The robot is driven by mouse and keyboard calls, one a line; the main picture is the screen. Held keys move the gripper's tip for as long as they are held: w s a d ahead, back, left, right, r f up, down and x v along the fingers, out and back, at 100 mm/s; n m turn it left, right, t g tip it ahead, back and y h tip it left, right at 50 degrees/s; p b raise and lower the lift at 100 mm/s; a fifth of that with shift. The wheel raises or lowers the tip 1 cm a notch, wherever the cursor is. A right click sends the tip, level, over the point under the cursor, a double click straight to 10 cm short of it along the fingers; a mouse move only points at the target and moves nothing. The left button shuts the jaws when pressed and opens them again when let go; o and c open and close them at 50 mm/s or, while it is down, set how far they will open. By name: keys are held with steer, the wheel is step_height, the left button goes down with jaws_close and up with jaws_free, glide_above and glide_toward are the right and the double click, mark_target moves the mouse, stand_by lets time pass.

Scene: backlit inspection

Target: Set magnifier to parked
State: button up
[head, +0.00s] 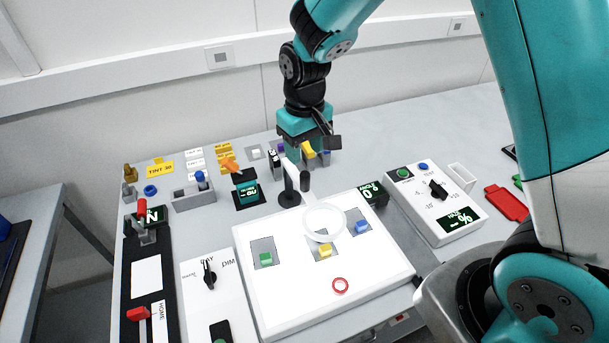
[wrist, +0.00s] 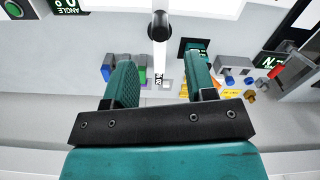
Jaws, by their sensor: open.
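The magnifier's white lens ring (head: 324,222) hangs over the upper right part of the lit white panel (head: 285,310). Its white arm (head: 293,172) runs back past a black post on a round base (head: 289,199) behind the panel. A black knob (head: 305,181) stands on the arm; it also shows in the wrist view (wrist: 158,22), with the white arm (wrist: 160,55) below it. My gripper (head: 308,155) points down behind the magnifier. In the wrist view my gripper (wrist: 160,70) is open, its fingers either side of the white arm in the picture; contact is not visible.
Green, yellow (head: 325,251) and blue blocks and a red ring (head: 340,285) are on the panel. An angle display (head: 371,193) stands at its right back corner, with a haze control box (head: 437,203) beyond. A teal display block (head: 247,193) stands left of the post. Small coloured items crowd the back.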

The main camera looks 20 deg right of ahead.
mark_target(305, 173)
step_height(305, 173, down, 10)
steer(key=shift+r+p, duration=0.25)
steer(key=shift+p, duration=0.8)
jaws_close()
